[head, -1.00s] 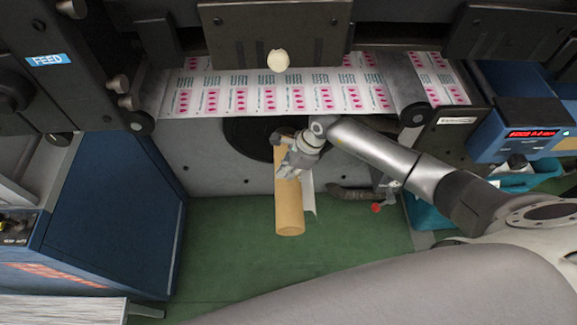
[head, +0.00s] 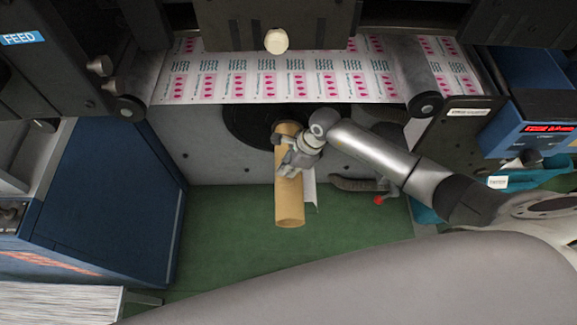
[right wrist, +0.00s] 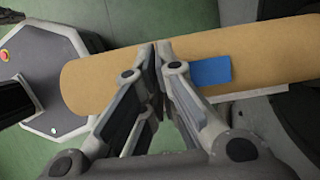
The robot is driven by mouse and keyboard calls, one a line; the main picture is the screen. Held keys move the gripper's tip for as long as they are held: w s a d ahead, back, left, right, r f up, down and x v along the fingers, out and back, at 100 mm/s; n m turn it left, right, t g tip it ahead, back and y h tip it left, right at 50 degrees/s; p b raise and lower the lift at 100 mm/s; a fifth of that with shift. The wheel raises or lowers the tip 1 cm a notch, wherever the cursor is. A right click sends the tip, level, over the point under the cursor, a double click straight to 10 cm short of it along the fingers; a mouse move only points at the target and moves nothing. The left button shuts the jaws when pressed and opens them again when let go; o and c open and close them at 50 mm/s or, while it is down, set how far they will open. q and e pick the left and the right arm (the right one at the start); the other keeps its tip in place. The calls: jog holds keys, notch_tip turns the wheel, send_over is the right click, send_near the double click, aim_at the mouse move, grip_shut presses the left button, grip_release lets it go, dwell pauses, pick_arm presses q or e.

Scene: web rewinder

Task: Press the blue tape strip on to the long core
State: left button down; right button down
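The long core (head: 289,205) is a brown cardboard tube that sticks out toward me from the machine face; in the right wrist view the core (right wrist: 110,80) lies across the picture. The blue tape strip (right wrist: 212,72) lies on the side of the core, just right of my fingers; I cannot make it out in the head view. My right gripper (head: 289,168) is at the core. In the right wrist view the right gripper (right wrist: 161,47) has its fingertips together over the core, with nothing visible between them. Whether they touch the core is unclear. My left gripper is out of view.
A printed web (head: 270,85) runs across above the core. A pale sheet edge (head: 310,190) hangs beside the core. A blue cabinet (head: 110,210) stands left, and a dark handle with a red knob (head: 379,200) is at right. Green floor (head: 225,235) below is clear.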

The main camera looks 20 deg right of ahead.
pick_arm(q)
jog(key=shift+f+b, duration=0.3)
pick_arm(e)
jog(key=shift+f, duration=0.25)
dwell(0.4)
jog(key=c, duration=1.7)
grip_release()
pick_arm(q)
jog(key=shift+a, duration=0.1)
pick_arm(e)
jog(key=shift+o, duration=0.2)
